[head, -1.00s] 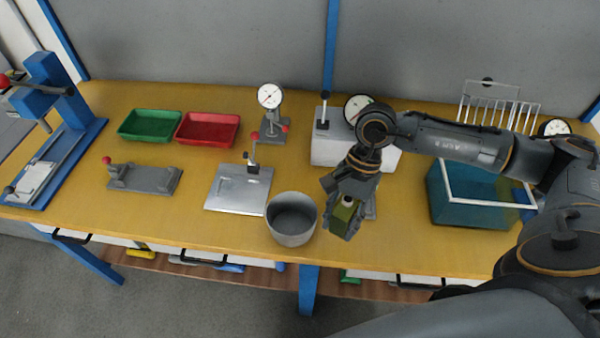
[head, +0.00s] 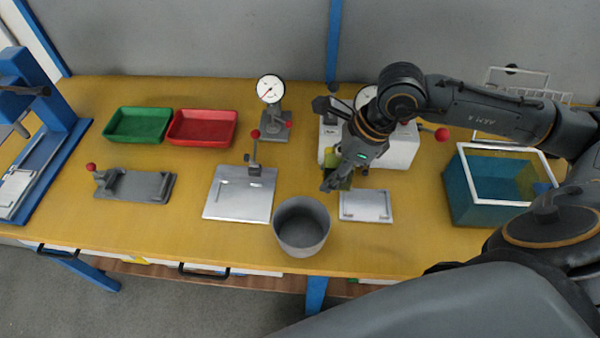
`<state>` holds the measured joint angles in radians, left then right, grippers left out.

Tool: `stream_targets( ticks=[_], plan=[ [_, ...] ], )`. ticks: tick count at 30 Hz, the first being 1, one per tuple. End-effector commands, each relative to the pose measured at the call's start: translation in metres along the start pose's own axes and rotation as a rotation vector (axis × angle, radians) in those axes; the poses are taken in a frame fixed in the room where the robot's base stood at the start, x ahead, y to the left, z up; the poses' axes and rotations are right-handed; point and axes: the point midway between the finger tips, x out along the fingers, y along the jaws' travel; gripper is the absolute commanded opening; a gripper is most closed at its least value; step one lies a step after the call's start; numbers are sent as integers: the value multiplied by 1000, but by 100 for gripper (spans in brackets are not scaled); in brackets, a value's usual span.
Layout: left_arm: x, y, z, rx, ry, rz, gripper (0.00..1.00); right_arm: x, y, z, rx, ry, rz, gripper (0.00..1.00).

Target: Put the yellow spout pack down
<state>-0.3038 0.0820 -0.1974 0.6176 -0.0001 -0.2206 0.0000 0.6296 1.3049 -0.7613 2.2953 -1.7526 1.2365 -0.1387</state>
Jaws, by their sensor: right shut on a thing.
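My right gripper (head: 338,178) comes in from the right and is shut on the yellow spout pack (head: 332,158). Only small yellow-green parts of the pack show between and beside the dark fingers; the rest is hidden. The pack is over the table behind the grey round bin (head: 302,226) and just left of a small pale plate (head: 366,205). I cannot tell whether it touches the table. My left gripper is not in view.
A metal plate with a red-knobbed lever (head: 238,196) lies to the left. A white machine with a dial (head: 400,148) stands close behind the gripper. Green (head: 138,125) and red (head: 202,128) trays are at back left. A blue-green tank (head: 458,195) is at right.

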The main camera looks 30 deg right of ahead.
Motion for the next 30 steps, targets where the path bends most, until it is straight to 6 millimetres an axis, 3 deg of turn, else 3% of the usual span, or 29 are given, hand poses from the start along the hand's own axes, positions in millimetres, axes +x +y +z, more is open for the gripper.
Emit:
stream_targets(
  ticks=[5,12,21,27,30],
  plan=[
    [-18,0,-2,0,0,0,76,26,-24,28,1,-5,3,0],
    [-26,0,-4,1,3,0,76,78,-45,36,1,0,1,0],
    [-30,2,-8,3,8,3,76,101,-55,39,-1,0,0,0],
    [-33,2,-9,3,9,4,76,127,-54,28,0,0,2,0],
    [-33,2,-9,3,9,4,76,129,-55,27,-1,-1,0,0]
  ],
)
